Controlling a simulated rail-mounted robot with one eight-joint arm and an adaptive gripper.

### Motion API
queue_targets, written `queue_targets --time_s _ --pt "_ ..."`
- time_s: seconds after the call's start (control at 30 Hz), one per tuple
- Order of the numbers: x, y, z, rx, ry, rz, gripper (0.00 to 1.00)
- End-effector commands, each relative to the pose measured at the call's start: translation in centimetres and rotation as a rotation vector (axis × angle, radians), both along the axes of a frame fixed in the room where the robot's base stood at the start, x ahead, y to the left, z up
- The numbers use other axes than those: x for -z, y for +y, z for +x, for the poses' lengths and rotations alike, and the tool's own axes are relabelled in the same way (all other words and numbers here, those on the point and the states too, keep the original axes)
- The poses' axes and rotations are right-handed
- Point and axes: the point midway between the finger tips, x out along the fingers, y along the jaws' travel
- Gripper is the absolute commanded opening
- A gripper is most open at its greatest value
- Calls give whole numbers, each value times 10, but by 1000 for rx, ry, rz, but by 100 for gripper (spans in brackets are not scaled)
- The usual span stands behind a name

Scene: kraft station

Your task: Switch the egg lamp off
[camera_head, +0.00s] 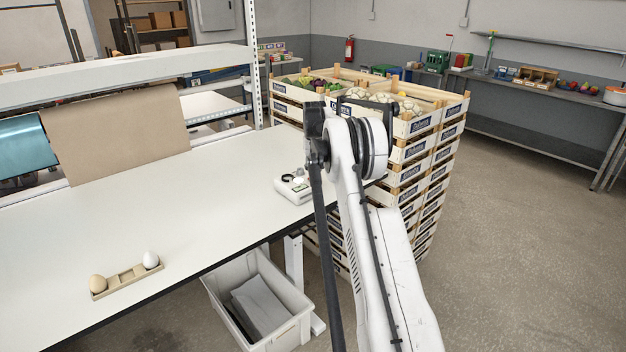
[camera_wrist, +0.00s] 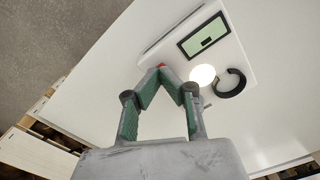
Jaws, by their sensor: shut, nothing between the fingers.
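The egg lamp (camera_head: 293,188) is a small white box with a black ring, near the right end of the white table. In the wrist view the egg lamp (camera_wrist: 212,32) fills the upper right, with a green display, a bright glowing disc (camera_wrist: 202,75) and a black ring (camera_wrist: 231,84). My gripper (camera_wrist: 165,72) is shut and empty, its green-padded fingers together at the lamp's near edge. A bit of red shows just at the fingertips and is mostly hidden by them. I cannot tell whether the tips touch it. In the head view my arm hides the gripper.
A wooden holder (camera_head: 127,280) with a brown egg (camera_head: 97,284) and a white egg (camera_head: 150,260) lies at the table's front left. Stacked produce crates (camera_head: 408,152) stand beyond the table's right end. A grey bin (camera_head: 262,318) sits below the front edge. The table's middle is clear.

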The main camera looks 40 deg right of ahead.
Motion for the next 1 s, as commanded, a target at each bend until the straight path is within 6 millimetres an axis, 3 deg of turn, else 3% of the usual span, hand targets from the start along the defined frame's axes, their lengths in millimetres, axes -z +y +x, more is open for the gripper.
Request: queue_targets --time_s 0.7,1.0 --pt "9 0 0 0 0 0 0" --pt "-2 0 0 0 0 0 0"
